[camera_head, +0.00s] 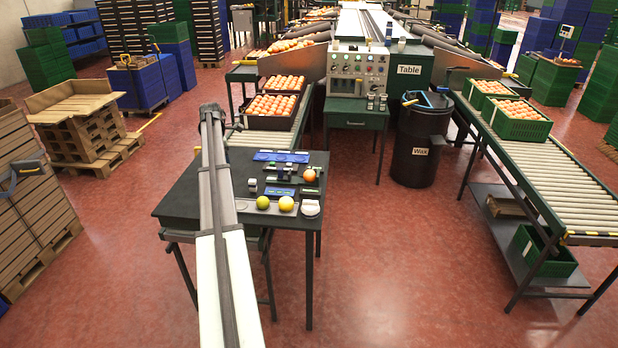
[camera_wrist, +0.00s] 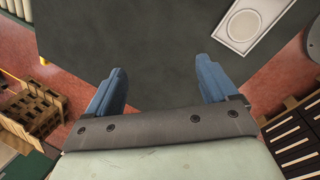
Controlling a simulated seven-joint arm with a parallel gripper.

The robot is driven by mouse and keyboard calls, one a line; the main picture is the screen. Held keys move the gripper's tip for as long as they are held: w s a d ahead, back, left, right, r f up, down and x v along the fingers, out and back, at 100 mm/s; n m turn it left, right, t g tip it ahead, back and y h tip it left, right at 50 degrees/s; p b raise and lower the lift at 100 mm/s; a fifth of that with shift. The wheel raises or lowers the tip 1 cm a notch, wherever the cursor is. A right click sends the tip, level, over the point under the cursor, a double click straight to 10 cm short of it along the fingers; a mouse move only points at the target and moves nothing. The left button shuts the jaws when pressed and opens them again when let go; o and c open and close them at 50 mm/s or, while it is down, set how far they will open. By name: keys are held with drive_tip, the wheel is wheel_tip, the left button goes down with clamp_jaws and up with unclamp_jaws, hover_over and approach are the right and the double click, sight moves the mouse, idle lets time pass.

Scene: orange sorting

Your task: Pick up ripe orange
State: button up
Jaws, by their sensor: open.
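The ripe orange (camera_head: 309,175), deep orange in colour, sits at the right side of the dark table (camera_head: 185,205) in the head view. A green-yellow fruit (camera_head: 263,202) and a yellow fruit (camera_head: 286,204) sit nearer the front edge. My gripper (camera_wrist: 160,84) shows in the wrist view with its two blue fingers wide apart and nothing between them. It is above a bare part of the dark tabletop, apart from the fruits. No fruit shows in the wrist view. My arm crosses the left part of the table in the head view.
A white round item (camera_head: 310,208) and small devices stand around the fruits. A light plate with a circle (camera_wrist: 250,22) lies at the wrist view's upper right. A black wax drum (camera_head: 419,140) and a roller conveyor (camera_head: 550,160) stand to the right. The table's left part is bare.

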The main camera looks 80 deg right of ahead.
drive_tip(key=s+d+m+y, duration=0.1)
drive_tip(key=s+d, duration=0.3)
drive_tip(key=s, duration=0.5)
drive_tip(key=s+d+m+y, duration=0.1)
drive_tip(key=s+d, duration=0.4)
drive_tip(key=s, duration=0.5)
drive_tip(key=m, duration=0.2)
approach(310, 171)
drive_tip(key=shift+y, duration=0.4)
drive_tip(key=f, duration=0.2)
drive_tip(key=d+f, duration=0.1)
drive_tip(key=f, duration=0.3)
drive_tip(key=shift+w+d, duration=0.15)
drive_tip(key=shift+d, duration=0.25)
drive_tip(key=shift+w+a+f, duration=0.1)
drive_tip(key=shift+a+f, duration=0.1)
drive_tip(key=shift+f, duration=1.1)
drive_tip(key=shift+a+f, duration=0.2)
drive_tip(key=shift+f, duration=1.15)
drive_tip(key=shift+c, duration=0.2)
drive_tip(key=c, duration=1.2)
